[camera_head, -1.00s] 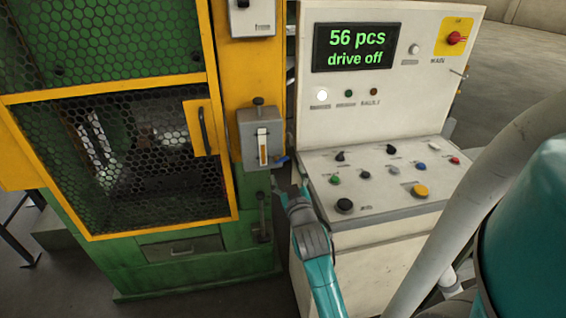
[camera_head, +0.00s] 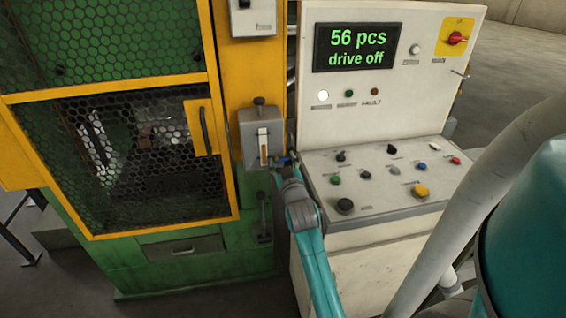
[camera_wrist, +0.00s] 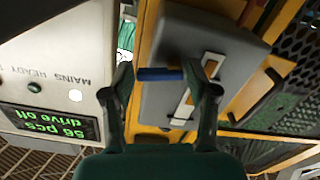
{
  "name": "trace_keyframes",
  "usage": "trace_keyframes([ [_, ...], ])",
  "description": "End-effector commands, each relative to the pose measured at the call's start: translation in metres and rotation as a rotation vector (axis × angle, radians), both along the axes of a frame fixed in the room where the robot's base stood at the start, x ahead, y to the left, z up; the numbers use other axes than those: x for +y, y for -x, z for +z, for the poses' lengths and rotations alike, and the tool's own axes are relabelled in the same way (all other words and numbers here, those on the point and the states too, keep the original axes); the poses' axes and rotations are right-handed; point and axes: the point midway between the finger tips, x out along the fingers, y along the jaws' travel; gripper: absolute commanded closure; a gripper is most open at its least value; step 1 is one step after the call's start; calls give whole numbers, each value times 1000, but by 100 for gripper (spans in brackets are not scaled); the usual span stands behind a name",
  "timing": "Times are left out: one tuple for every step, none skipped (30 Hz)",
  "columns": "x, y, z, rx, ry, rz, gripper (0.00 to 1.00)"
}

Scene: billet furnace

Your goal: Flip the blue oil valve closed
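The blue oil valve handle (camera_wrist: 160,74) is a short blue lever beside a grey oil box with a sight window (camera_wrist: 200,70). In the wrist view it lies crosswise between my two fingers. My gripper (camera_wrist: 166,72) is open; its right finger is close to the handle's right end, and I cannot tell whether they touch. A small gap shows at the left finger. In the head view my gripper (camera_head: 280,168) is at the lower right of the grey box (camera_head: 262,138) and covers part of the blue handle (camera_head: 285,160).
The white control console (camera_head: 375,180) with buttons stands close to the right of my arm. Its display (camera_head: 355,48) reads "56 pcs drive off". The green-yellow machine with a mesh door (camera_head: 130,160) is at left. A black lever (camera_head: 264,215) hangs below the box.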

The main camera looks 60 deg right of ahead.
Motion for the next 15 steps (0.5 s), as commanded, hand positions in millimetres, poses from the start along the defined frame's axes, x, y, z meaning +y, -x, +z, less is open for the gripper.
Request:
trace_keyframes([
  [0,0,0,0,0,0,62],
  [0,0,0,0,0,0,70],
  [0,0,0,0,0,0,80],
  [0,0,0,0,0,0,87],
  [0,0,0,0,0,0,87],
  [0,0,0,0,0,0,87],
  [0,0,0,-2,-1,0,87],
  [0,0,0,-5,-5,0,87],
  [0,0,0,-14,-12,0,87],
  [0,0,-1,-25,-21,0,87],
  [0,0,-1,-39,-33,0,87],
  [0,0,-1,-61,-52,0,87],
  [0,0,-2,-79,-68,0,87],
  [0,0,-2,-97,-83,0,87],
  [0,1,-2,-122,-104,0,87],
])
